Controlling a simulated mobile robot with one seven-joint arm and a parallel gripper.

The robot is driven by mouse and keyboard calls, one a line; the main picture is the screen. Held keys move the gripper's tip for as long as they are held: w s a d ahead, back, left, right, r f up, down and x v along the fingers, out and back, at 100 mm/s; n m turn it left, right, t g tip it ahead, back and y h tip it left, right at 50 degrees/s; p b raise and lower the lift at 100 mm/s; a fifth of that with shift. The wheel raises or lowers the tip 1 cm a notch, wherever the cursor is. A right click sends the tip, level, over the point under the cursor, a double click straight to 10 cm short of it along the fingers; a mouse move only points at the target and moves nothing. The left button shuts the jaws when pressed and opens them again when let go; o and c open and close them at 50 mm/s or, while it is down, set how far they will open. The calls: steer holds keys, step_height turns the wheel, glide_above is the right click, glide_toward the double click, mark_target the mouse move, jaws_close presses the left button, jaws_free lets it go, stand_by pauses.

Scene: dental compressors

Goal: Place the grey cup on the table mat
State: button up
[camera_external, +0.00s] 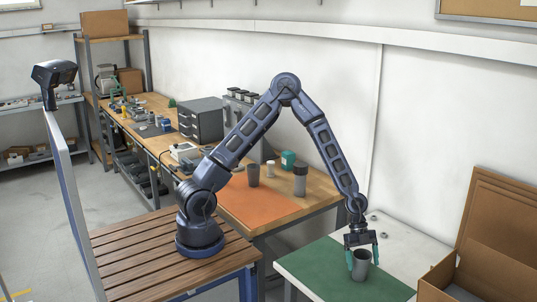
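A grey cup (361,270) stands upright on or just above the green mat (322,268) on the front table. My gripper (362,258) points down over this cup, with one teal finger at each side of it. The fingers are apart with the cup between them. I cannot tell whether they press on it. A second dark grey cup (253,175) stands upright on the workbench, by the back edge of the orange mat (262,203).
An open cardboard box (490,262) stands right of the green mat. On the workbench are a grey cylinder (300,179), a small white object (270,169), a teal container (288,159) and a drawer unit (201,120). The orange mat's middle is clear.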

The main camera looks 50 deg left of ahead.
steer(key=v, duration=1.2)
steer(key=a+r+n+t+y, duration=0.15)
steer(key=a+r+n, duration=0.25)
steer(key=a, duration=0.5)
steer(key=a+r+n+t+y, duration=0.1)
steer(key=a+r+n+y, duration=0.2)
steer(key=a, duration=0.5)
steer(key=a+r+n+t+y, duration=0.15)
steer(key=a+r+n, duration=0.3)
steer(key=a, duration=0.45)
steer(key=s+a+r+n+t, duration=0.1)
steer(key=s+a+r+n, duration=0.4)
steer(key=s+a, duration=0.4)
steer(key=s+a+r+n+t, duration=0.2)
steer(key=s+a+r+n, duration=0.4)
steer(key=s+a, duration=0.2)
steer(key=shift+s+a+r, duration=0.2)
steer(key=shift+s+a, duration=0.2)
steer(key=shift+a, duration=0.65)
